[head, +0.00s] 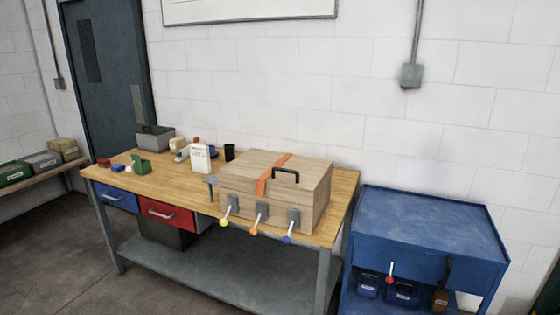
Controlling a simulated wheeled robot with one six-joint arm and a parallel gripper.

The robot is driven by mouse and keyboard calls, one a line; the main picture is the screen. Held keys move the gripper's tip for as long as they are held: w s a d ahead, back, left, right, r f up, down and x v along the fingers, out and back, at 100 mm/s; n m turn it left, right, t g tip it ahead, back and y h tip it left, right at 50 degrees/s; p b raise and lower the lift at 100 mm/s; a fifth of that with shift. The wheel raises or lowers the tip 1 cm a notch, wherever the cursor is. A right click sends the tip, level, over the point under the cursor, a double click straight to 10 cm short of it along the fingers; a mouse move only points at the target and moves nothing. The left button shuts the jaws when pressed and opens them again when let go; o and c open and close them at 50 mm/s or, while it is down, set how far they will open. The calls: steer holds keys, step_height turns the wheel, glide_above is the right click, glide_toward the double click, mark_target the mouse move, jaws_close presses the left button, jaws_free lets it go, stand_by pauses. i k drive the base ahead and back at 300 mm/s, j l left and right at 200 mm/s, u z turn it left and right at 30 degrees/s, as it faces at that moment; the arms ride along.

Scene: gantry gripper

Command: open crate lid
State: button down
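The wooden crate (255,201) stands on the right half of the wooden workbench. Its lid (245,165) lies flat on top and looks closed. An orange strap (273,174) runs across the lid and bends over its front edge. A black handle (286,174) stands on the lid, right of the strap. Grey brackets with levers show low on the crate's front, ending in a yellow knob (223,222), an orange knob (254,231) and a blue knob (287,239). My gripper is not in view.
The workbench (170,176) holds a grey box (153,137), a white bottle (200,157), a black cup (229,152) and a green item (140,164) left of the crate. A blue cabinet (425,218) stands at right. Open floor (75,265) shows at lower left.

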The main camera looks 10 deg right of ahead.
mark_target(289, 177)
steer(key=i+j+z, duration=0.3)
steer(key=i+j, duration=0.25)
steer(key=i+j+z, duration=0.15)
steer(key=i+j, duration=0.15)
steer(key=i+j+z, duration=0.35)
steer(key=i+j, duration=0.2)
steer(key=j, duration=0.25)
steer(key=i+j+z, duration=0.15)
steer(key=j, duration=0.25)
steer(key=i+j+z, duration=0.15)
steer(key=i+j, duration=0.15)
steer(key=j, duration=0.15)
